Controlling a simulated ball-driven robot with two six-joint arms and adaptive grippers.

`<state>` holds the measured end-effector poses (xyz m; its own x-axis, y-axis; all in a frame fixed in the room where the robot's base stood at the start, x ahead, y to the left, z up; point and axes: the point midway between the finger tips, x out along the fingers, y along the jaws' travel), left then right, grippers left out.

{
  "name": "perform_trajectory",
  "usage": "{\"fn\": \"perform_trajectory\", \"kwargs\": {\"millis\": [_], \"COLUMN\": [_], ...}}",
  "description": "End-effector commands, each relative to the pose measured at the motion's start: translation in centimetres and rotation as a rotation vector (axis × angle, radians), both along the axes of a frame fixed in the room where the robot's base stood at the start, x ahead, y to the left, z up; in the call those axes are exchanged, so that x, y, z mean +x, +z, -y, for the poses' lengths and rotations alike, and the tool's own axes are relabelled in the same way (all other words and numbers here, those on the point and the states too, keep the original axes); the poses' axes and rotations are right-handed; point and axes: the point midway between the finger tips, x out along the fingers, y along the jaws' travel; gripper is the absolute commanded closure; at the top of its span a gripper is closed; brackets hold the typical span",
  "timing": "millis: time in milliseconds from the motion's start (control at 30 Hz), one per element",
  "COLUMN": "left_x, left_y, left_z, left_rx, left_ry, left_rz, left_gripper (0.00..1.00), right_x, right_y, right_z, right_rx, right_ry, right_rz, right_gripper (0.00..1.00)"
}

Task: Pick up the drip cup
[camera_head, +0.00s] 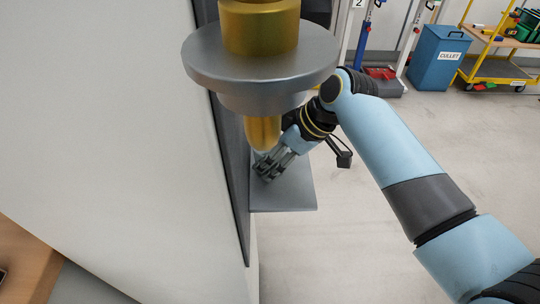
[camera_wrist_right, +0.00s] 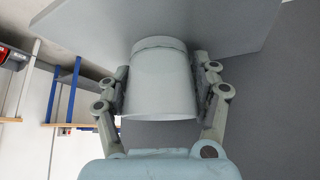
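The drip cup (camera_wrist_right: 160,85) is a plain white cup, seen in the right wrist view between the two fingers of my right gripper (camera_wrist_right: 160,90). The finger pads lie against both its sides. One end of the cup is at the grey shelf plate (camera_wrist_right: 225,25); I cannot tell whether they touch. In the head view my right gripper (camera_head: 268,168) is low over the same grey shelf (camera_head: 295,195), partly behind a brass nozzle (camera_head: 262,132). The cup cannot be made out there. My left gripper is not in view.
A large grey flange with a brass body (camera_head: 260,60) hangs above the shelf, close to my right gripper. A pale wall panel (camera_head: 120,140) stands on the left. A blue cullet bin (camera_head: 437,58) and yellow cart (camera_head: 495,72) stand far off; floor on the right is clear.

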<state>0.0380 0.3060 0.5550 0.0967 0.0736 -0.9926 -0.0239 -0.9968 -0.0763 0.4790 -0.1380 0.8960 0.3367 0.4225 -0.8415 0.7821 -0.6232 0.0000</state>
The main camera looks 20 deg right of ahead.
Motion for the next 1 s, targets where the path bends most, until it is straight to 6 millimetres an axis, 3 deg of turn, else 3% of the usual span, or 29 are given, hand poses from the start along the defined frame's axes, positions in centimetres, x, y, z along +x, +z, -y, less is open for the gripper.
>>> {"fn": "perform_trajectory", "kwargs": {"millis": [133,167,533,767,1000], "left_x": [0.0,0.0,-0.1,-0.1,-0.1], "left_y": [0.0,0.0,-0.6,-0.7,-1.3], "left_z": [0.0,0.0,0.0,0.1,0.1], "left_rx": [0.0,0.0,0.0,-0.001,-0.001], "left_ry": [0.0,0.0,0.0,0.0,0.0], "left_rz": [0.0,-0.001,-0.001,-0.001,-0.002], "left_gripper": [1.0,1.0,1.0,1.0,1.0], "right_x": [0.0,0.0,0.1,-2.3,-5.7], "right_y": [0.0,0.0,0.6,0.4,0.4], "right_z": [0.0,0.0,0.0,3.0,7.2], "right_rx": [-0.001,0.0,0.0,-0.005,-0.006], "right_ry": [0.0,0.0,0.001,0.0,0.001], "right_rz": [-0.001,0.0,0.003,-0.001,-0.002], "right_gripper": [0.69,0.74,0.74,0.74,0.74]}}
